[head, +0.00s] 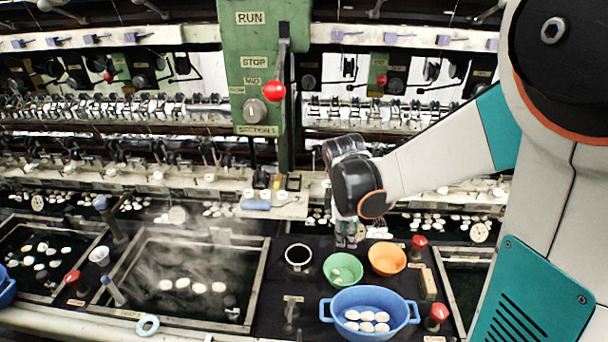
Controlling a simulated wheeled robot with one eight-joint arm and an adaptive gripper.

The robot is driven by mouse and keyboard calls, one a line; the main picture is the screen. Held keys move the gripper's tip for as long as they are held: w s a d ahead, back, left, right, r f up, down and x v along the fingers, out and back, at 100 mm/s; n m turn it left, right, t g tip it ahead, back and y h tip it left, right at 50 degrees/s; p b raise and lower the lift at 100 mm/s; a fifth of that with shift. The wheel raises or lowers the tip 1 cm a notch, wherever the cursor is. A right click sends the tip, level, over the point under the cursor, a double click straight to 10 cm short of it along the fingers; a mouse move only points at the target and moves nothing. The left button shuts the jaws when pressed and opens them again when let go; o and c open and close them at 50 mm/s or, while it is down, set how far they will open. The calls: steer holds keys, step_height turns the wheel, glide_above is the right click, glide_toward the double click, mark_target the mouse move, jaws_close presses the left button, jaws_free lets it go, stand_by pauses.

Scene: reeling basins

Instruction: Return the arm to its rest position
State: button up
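My arm (440,150) reaches in from the right with its dark wrist (357,185) bent downward. My gripper (346,233) hangs below the wrist, just above the far edge of the green bowl (330,274) and left of the orange bowl (387,257). The gripper is small and partly lost against the dark counter, so its finger opening cannot be made out. I see nothing clearly held in it.
A blue two-handled basin (336,300) with several white cocoons stands in front. A dark cup (298,256) is left of the green bowl. Red-topped knobs (418,243) stand at right. A steaming basin (180,265) lies left. The green control panel (262,70) with red-knobbed lever rises behind.

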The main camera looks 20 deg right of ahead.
steer(key=s+a+r+m+t+y+b, duration=0.1)
steer(key=s+a+r+m+t+b, duration=0.2)
steer(key=s+m, duration=0.3)
steer(key=s+a+r+m+t+b, duration=0.3)
steer(key=s+a+m, duration=0.2)
steer(key=s+m, duration=0.1)
steer(key=shift+s+y, duration=0.4)
steer(key=shift+s, duration=0.25)
